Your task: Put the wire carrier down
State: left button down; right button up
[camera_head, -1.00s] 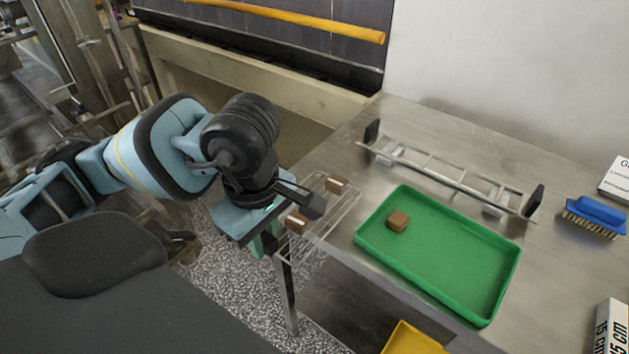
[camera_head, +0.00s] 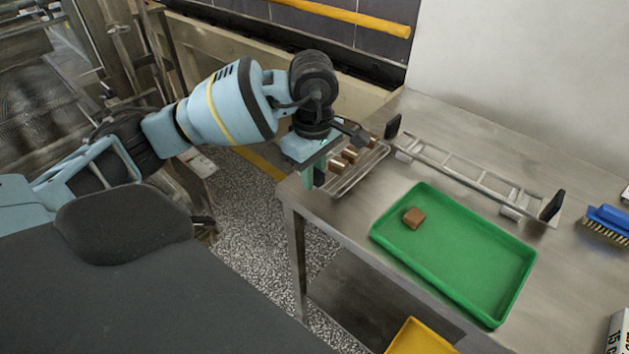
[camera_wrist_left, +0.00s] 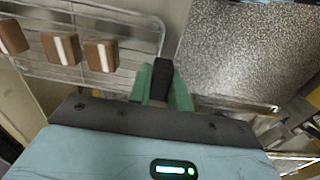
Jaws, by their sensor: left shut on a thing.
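The wire carrier (camera_head: 345,186) is a flat wire rack with brown, white-striped chocolates (camera_head: 350,154) on it. It is over the table's left end, roughly level; whether it touches the table I cannot tell. My left gripper (camera_head: 316,174) is shut on the carrier's near left end. In the left wrist view, the gripper (camera_wrist_left: 161,82) is at the edge of the carrier (camera_wrist_left: 120,17), with three chocolates (camera_wrist_left: 62,48) to the left. A metal ladder-like frame (camera_head: 470,174) with black end plates lies on the table, just right of the carrier. My right gripper is out of view.
A green tray (camera_head: 518,287) with one brown chocolate (camera_head: 414,217) sits at the front of the steel table (camera_head: 500,137). A blue brush (camera_head: 606,221) is at the right. A yellow container (camera_head: 420,339) is below the front edge. Grey wall stands behind.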

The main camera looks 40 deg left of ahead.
pick_arm(q)
jog(key=shift+w+a, duration=0.15)
jog(key=shift+w, duration=0.35)
jog(key=shift+s+f, duration=0.1)
jog(key=shift+f, duration=1.8)
jog(key=c, duration=1.3)
grip_release()
notch_tip(320, 180, up, 12)
jog(key=shift+r+p, duration=0.1)
jog(key=shift+p, duration=0.2)
